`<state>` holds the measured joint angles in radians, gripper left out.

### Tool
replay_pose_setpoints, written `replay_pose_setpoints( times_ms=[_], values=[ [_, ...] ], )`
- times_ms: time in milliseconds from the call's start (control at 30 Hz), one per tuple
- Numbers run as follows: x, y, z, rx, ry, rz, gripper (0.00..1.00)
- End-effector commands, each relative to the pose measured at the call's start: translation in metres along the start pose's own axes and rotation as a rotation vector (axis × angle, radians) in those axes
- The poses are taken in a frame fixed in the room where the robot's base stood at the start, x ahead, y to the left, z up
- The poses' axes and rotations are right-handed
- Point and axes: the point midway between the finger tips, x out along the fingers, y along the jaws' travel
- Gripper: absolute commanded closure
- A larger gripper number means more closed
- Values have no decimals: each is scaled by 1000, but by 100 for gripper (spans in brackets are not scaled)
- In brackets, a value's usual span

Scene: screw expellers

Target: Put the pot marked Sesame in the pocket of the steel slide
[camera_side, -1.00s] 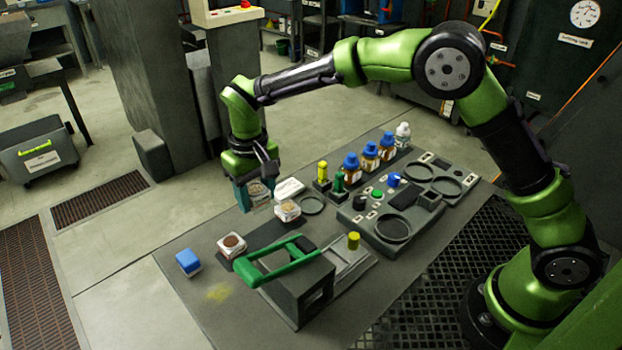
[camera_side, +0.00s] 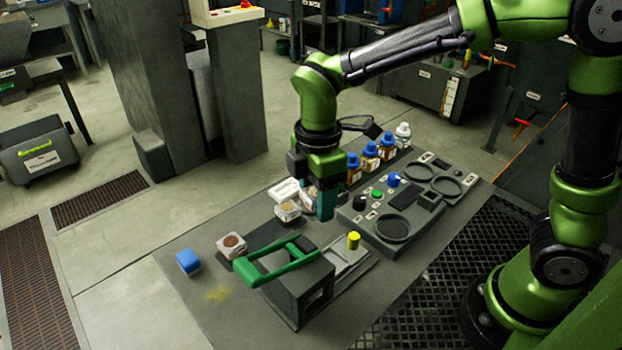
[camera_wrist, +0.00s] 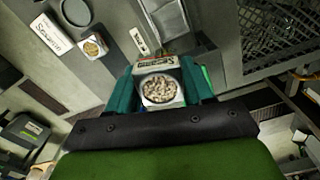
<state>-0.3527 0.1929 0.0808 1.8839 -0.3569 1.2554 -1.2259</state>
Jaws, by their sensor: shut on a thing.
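My gripper (camera_side: 324,198) has teal fingers pointing down and is shut on a pot. In the side view only a pale bit of the held pot (camera_side: 308,196) shows left of the fingers. Another pot with tan seeds (camera_side: 288,210) stands on the table just left of my gripper. The steel slide (camera_side: 346,262) lies in front, beside the green-handled press; I cannot make out its pocket.
A brown-filled pot (camera_side: 232,246) and a blue block (camera_side: 188,262) are at left. Blue-capped bottles (camera_side: 370,155) and a control panel (camera_side: 372,228) are behind and right.

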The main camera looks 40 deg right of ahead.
Motion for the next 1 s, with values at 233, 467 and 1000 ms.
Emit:
replay_pose_setpoints(
  times_ms=[233, 467, 1000],
  values=[
    [13, -26, 17, -267, -8, 1, 84],
    [54, -25, 16, -261, -8, 0, 84],
    [102, -24, 16, -258, -6, 2, 84]
  ],
)
